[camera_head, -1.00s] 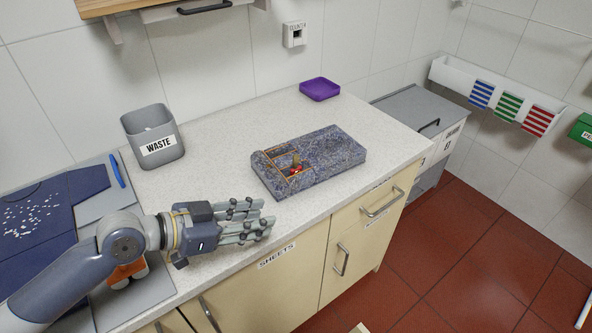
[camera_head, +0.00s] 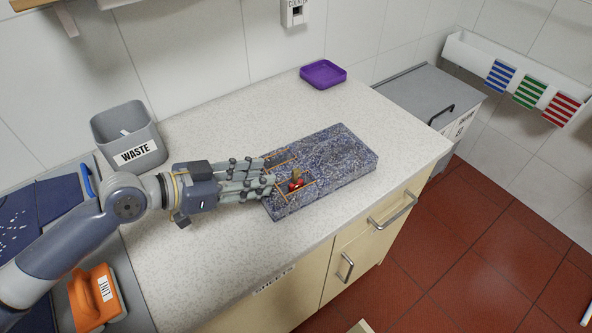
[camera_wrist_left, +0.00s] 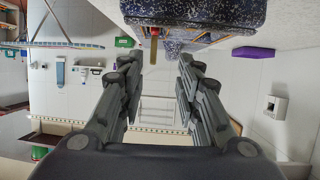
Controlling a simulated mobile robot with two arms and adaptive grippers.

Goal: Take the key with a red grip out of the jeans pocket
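The jeans pocket shows as a blue-grey speckled slab (camera_head: 345,160) with orange stitching, flat on the counter. The key's red grip (camera_head: 295,184) and a short brass-coloured part lie in the stitched opening at its left end. In the left wrist view the brass part (camera_wrist_left: 154,50) hangs below a bit of red, close to the speckled edge (camera_wrist_left: 195,14). My left gripper (camera_head: 269,174) is open, its fingertips at the slab's left end, just left of the key. In the left wrist view its two finger rows (camera_wrist_left: 157,68) stand apart with nothing held between them. My right gripper is out of view.
A grey waste bin (camera_head: 128,138) stands behind my left arm. A purple tray (camera_head: 323,74) sits at the back of the counter. An orange block-like object (camera_head: 97,297) lies at the front left. The counter (camera_head: 225,265) in front of the slab is clear.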

